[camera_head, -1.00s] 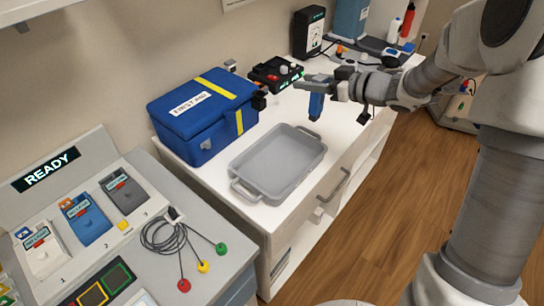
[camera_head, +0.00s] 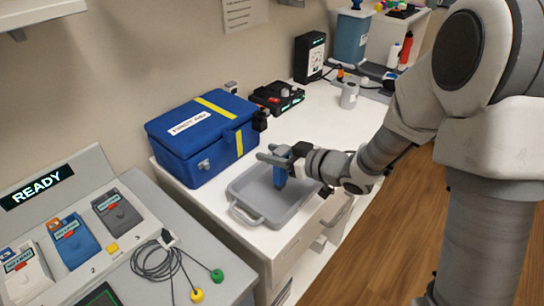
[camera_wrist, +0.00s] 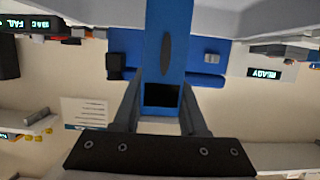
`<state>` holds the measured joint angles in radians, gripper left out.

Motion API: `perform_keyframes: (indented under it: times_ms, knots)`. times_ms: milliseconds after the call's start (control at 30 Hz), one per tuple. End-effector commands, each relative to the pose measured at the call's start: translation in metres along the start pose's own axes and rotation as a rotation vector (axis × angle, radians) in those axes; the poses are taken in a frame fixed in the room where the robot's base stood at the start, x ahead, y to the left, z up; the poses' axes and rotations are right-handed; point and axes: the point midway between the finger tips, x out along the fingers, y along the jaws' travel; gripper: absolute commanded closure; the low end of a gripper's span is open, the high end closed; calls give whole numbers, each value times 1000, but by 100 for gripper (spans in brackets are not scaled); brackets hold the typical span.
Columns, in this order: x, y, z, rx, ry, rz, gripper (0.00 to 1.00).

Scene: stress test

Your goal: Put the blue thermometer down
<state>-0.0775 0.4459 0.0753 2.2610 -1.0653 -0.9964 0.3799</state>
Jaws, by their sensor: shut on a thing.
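The blue thermometer (camera_head: 280,176) is held in my gripper (camera_head: 284,156), pointing downward over the grey tray (camera_head: 243,212). In the wrist view, the blue thermometer (camera_wrist: 165,55) stands between the two fingers of my gripper (camera_wrist: 160,105), which are shut on it. The tray is empty apart from the thermometer hanging above or inside it. I cannot tell whether the thermometer's lower end touches the tray floor.
A blue first aid box (camera_head: 205,140) stands just left of the tray. A black device (camera_head: 277,97) and a grey cup (camera_head: 349,95) are farther back on the white counter. At lower left is a READY station (camera_head: 75,225) with cables (camera_head: 160,262).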

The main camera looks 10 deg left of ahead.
Motion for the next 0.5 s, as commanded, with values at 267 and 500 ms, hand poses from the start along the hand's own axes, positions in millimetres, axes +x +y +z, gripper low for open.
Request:
perform_keyframes:
  times_ms: [267, 500]
  knots:
    - [1, 0, 2, -2, 2, 1, 100]
    - [2, 0, 5, -1, 2, 1, 38]
